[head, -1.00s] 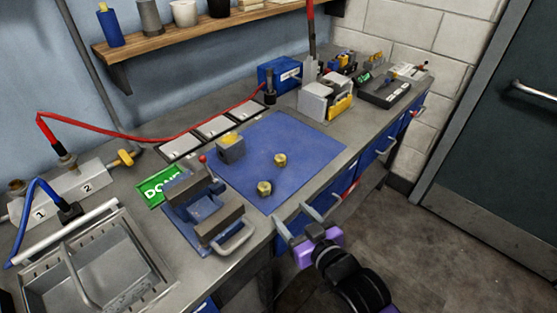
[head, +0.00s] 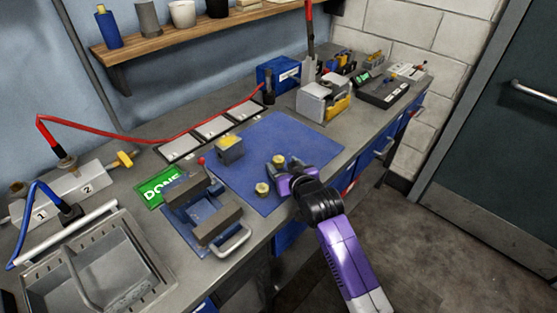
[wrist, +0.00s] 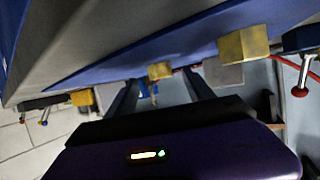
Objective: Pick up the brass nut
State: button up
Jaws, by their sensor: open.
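Two small brass pieces sit on the blue mat (head: 315,152). The farther brass piece (head: 279,160) is at my gripper's fingertips; the nearer brass piece (head: 262,189) is to their left. They look alike, and I cannot tell for sure which is the brass nut. My gripper (head: 283,169) is open, low over the mat, with its fingers pointing at the farther piece. In the wrist view one brass piece (wrist: 160,71) shows between the two fingers (wrist: 160,88), apart from them. The other brass piece (wrist: 243,47) is outside the right finger.
A grey block with a yellow top (head: 229,149) stands on the mat's left part. A blue-grey vise (head: 207,212) stands left of the nearer piece. The mat's right side is clear.

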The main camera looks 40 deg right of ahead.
aim_at(278, 162)
jog(key=shift+x, duration=1.45)
grip_shut()
jog(key=shift+r, duration=0.15)
